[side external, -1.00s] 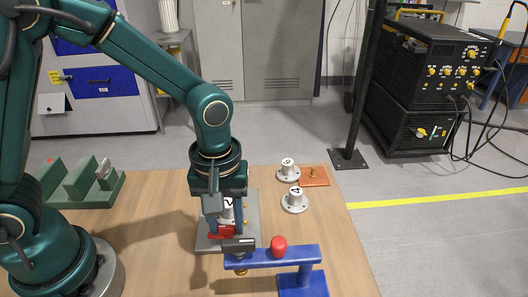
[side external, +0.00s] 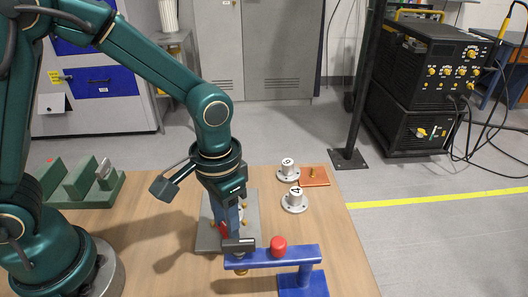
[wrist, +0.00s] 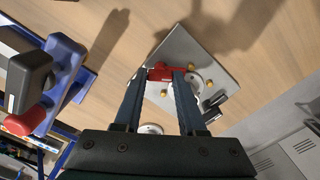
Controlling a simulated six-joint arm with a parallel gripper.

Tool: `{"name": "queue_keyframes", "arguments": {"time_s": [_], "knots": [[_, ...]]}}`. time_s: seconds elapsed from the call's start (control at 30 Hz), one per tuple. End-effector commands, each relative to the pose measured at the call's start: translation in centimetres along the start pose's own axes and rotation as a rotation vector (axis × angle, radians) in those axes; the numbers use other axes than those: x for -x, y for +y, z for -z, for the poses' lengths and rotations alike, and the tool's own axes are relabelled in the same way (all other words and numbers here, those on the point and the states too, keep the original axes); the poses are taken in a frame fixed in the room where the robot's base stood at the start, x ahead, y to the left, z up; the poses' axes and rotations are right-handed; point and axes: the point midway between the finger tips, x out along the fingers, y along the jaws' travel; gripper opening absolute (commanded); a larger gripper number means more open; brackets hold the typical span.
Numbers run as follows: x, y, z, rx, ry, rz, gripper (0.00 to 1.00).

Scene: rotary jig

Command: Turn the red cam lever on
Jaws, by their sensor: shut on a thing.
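The red cam lever (wrist: 160,73) shows between my fingertips in the wrist view. My gripper (wrist: 161,76) is shut on it, one finger on each side. In the side external view my gripper (side external: 227,226) points down over the grey jig plate (side external: 207,240), and only a small piece of the red lever (side external: 223,230) shows beside the fingers. The plate also shows in the wrist view (wrist: 183,45). A pale round part (wrist: 196,84) sits on the plate near the lever, partly hidden by a finger. Brass pins stand on the plate.
A blue clamp stand (side external: 302,284) with a red knob (side external: 279,246) and a dark block (side external: 238,246) stands close in front of the plate. Flanged parts (side external: 295,201) and an orange plate (side external: 314,176) lie to the right. A green rack (side external: 83,187) is at the left.

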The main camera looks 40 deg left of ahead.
Motion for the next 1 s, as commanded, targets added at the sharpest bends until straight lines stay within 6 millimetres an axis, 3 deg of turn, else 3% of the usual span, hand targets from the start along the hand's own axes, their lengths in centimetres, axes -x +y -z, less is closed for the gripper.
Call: {"name": "queue_keyframes", "arguments": {"time_s": [0.5,1.0], "knots": [[0.0,0.02,-0.05,-0.442,-0.002,-0.001,0.0],[0.0,0.01,-0.06,-0.622,-0.002,-0.001,0.0]]}}
